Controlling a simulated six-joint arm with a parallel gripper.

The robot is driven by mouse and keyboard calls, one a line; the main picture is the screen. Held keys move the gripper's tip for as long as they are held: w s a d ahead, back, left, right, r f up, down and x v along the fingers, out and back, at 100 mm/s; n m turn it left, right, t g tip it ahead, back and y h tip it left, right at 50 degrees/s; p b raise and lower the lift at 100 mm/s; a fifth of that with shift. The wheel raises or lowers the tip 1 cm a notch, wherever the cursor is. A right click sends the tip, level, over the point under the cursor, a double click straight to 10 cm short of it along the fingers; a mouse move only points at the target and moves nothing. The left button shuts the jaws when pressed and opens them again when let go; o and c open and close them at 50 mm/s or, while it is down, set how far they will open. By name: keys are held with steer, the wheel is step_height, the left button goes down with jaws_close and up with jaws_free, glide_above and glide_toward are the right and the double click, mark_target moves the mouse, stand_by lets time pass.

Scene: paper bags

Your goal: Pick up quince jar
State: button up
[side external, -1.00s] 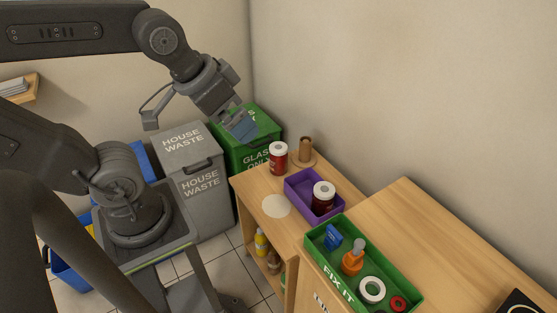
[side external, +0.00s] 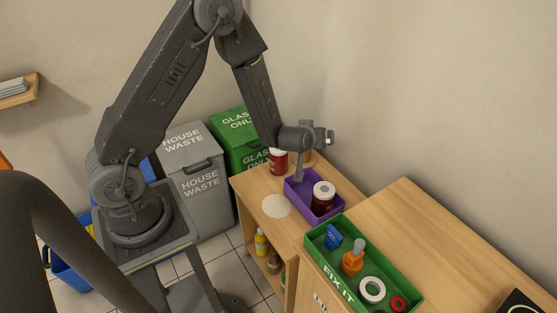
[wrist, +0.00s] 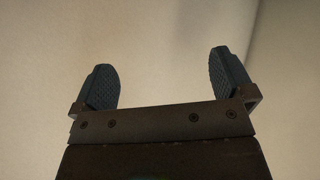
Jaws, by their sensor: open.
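Two dark red jars with white lids are in the side view, and I cannot read which is the quince jar. One jar (side external: 278,163) stands on the wooden shelf top, partly hidden by my arm. The other jar (side external: 322,200) stands upright in a purple tray (side external: 298,200). My gripper (side external: 328,138) is above and behind the jars, near the wall, apart from both. In the wrist view my gripper (wrist: 160,62) is open and empty, with only plain wall between and beyond its fingers. No jar shows there.
A green FIX IT tray (side external: 408,303) holds a blue item, an orange bottle and rings on the nearer cabinet. A wooden holder (side external: 307,157) is partly hidden behind my gripper. A pale disc (side external: 276,206) lies left of the purple tray. Grey (side external: 190,165) and green (side external: 236,125) bins stand left.

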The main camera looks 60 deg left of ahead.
steer(key=s+a+f+n+y, duration=0.1)
steer(key=s+a+f+y, duration=0.2)
steer(key=f, duration=0.5)
steer(key=g+y, duration=0.1)
steer(key=y, duration=0.2)
glide_toward(278, 159)
step_height(278, 159, up, 3)
steer(key=x, duration=1.3)
steer(key=shift+w+a+r, duration=0.1)
steer(key=shift+a+r, duration=0.1)
steer(key=c, duration=1.8)
steer(key=shift+w+r, duration=0.1)
steer(key=shift+r, duration=0.05)
steer(key=shift+r, duration=0.1)
